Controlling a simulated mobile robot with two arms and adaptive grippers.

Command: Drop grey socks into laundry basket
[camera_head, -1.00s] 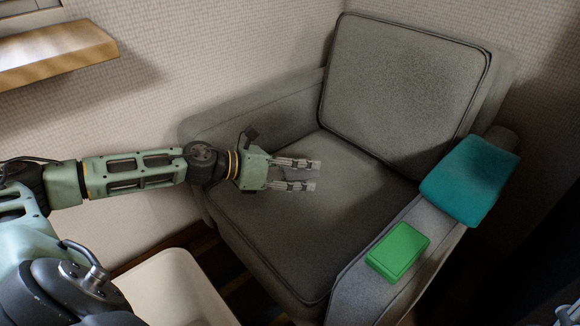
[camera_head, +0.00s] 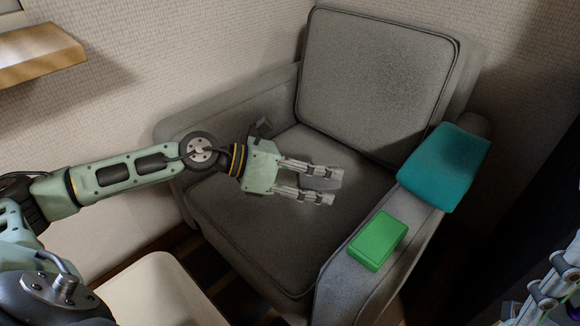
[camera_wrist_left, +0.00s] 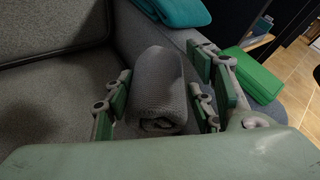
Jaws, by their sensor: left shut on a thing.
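The grey socks (camera_wrist_left: 160,85) show in the left wrist view as one rolled, knitted bundle between my left gripper's fingers. My left gripper (camera_head: 331,186) is shut on the socks and is over the seat of the grey armchair (camera_head: 262,232). In the head view the socks (camera_head: 320,183) are a small grey patch, mostly hidden by the fingers. Part of my right gripper (camera_head: 548,290) shows at the lower right edge; its opening is unclear. No laundry basket is in view.
A teal folded cloth (camera_head: 445,168) and a green box (camera_head: 377,241) lie on the chair's right armrest. A wooden shelf (camera_head: 40,55) juts out at upper left. A pale surface (camera_head: 155,290) is at lower left. The seat is otherwise clear.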

